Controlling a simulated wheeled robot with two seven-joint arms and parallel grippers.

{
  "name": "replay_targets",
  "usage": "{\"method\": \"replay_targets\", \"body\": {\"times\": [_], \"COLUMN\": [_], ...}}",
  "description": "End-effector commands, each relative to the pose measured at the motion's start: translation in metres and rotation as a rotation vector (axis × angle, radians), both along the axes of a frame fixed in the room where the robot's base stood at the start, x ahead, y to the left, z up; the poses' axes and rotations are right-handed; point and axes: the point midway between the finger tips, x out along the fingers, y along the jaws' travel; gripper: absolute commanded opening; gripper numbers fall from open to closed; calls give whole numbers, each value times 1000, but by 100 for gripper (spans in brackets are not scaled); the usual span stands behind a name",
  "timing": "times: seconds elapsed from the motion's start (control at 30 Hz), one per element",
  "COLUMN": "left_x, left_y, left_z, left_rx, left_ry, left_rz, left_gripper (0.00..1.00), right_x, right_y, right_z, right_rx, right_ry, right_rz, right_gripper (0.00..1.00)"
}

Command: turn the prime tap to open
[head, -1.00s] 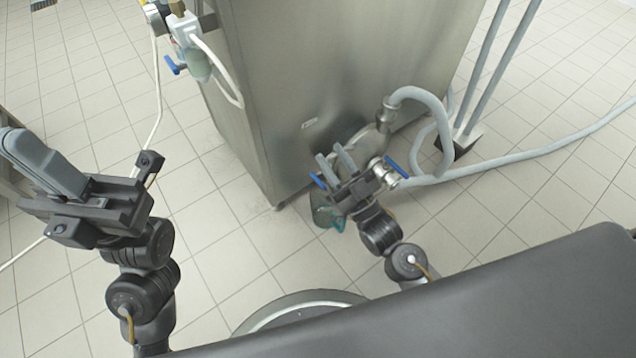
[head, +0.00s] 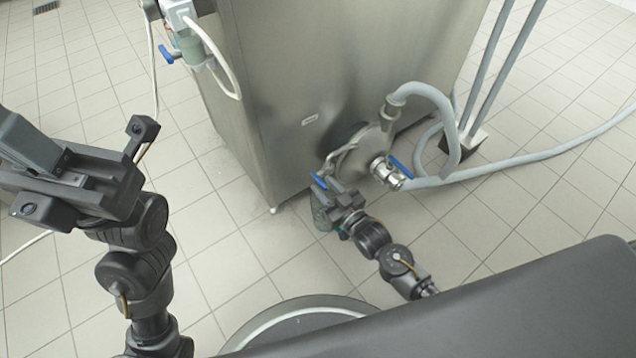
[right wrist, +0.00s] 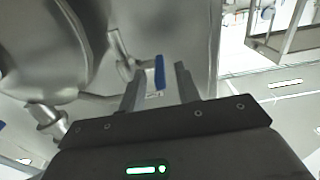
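The prime tap, a small valve with a blue lever handle (head: 319,181), is low on the front of the steel machine, left of the round pump housing. My right gripper (head: 329,182) is right at this tap in the head view. In the right wrist view the blue handle (right wrist: 159,72) appears between the two fingers of my right gripper (right wrist: 160,85), which are apart. I cannot tell whether either finger touches the handle. My left gripper (head: 18,140) is at the far left, away from the machine, its fingertips partly cut off by the frame edge.
A second blue-handled valve (head: 400,167) sits on the pump's hose connection to the right. A grey hose (head: 520,163) runs right along the floor. A blue-handled fitting (head: 167,54) hangs at upper left.

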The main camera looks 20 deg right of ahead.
Motion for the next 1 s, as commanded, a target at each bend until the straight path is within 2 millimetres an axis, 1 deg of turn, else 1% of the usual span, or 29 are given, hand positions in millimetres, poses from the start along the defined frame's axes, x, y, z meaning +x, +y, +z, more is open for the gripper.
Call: {"method": "replay_targets", "body": {"times": [0.03, 0.1, 0.23, 0.37, 0.6, 0.83, 0.87, 1.0], "left_x": [-2, -4, -7, -8, -8, -8, -8, -8], "left_y": [-2, -4, -6, -7, -7, -7, -7, -7], "left_z": [-2, -1, 1, 3, 3, 3, 3, 4], "left_rx": [3, 5, 9, 10, 11, 11, 11, 11], "left_ry": [-14, -25, -39, -45, -46, -47, -47, -47], "left_rz": [-7, -13, -20, -23, -23, -23, -23, -22], "left_gripper": [0, 0, 0, 0, 0, 0, 0, 0], "right_x": [8, 16, 27, 31, 31, 31, 31, 31], "right_y": [4, 7, 11, 13, 13, 13, 13, 13], "right_z": [-2, -3, -1, 0, 1, 1, 1, 1], "right_rx": [1, 2, 1, 0, 0, 0, 0, 0], "right_ry": [-3, -1, -2, -1, 0, -1, -1, 0], "right_rz": [1, 1, 1, 0, 0, 0, 0, 0], "right_gripper": [33, 33, 33, 33, 33, 3, 0, 0]}}
